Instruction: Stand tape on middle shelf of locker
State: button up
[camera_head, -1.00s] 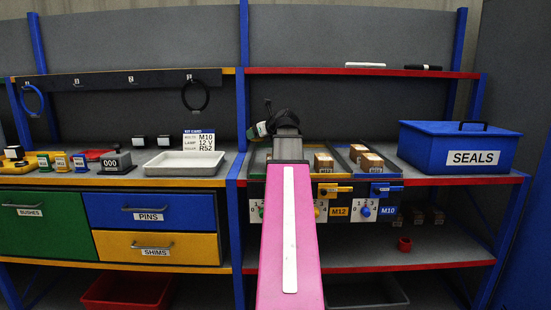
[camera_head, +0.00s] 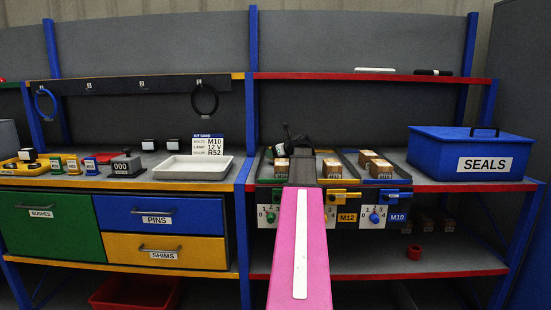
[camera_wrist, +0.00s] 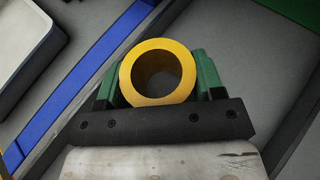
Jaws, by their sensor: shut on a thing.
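The tape is a yellow ring (camera_wrist: 128,72) in the wrist view, its round opening facing the camera. My gripper (camera_wrist: 157,80) has its green fingers on either side of the ring and is shut on it. In the wrist view the ring is above a grey surface, with a blue strip to the left. In the head view my pink arm reaches toward the right-hand bench, and the tape cannot be made out there. I cannot identify a locker or its middle shelf in either view.
The right-hand bench holds bins with brown blocks (camera_head: 330,166) and a blue SEALS box (camera_head: 470,150). A white tray (camera_head: 192,168) sits on the left-hand bench. A red upper shelf (camera_head: 370,77) crosses above. A tall grey panel (camera_head: 530,90) stands at the far right.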

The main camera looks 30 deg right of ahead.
jog(key=shift+f, duration=1)
jog(key=shift+f, duration=0.1)
jog(key=o, duration=1)
jog(key=shift+c, duration=0.2)
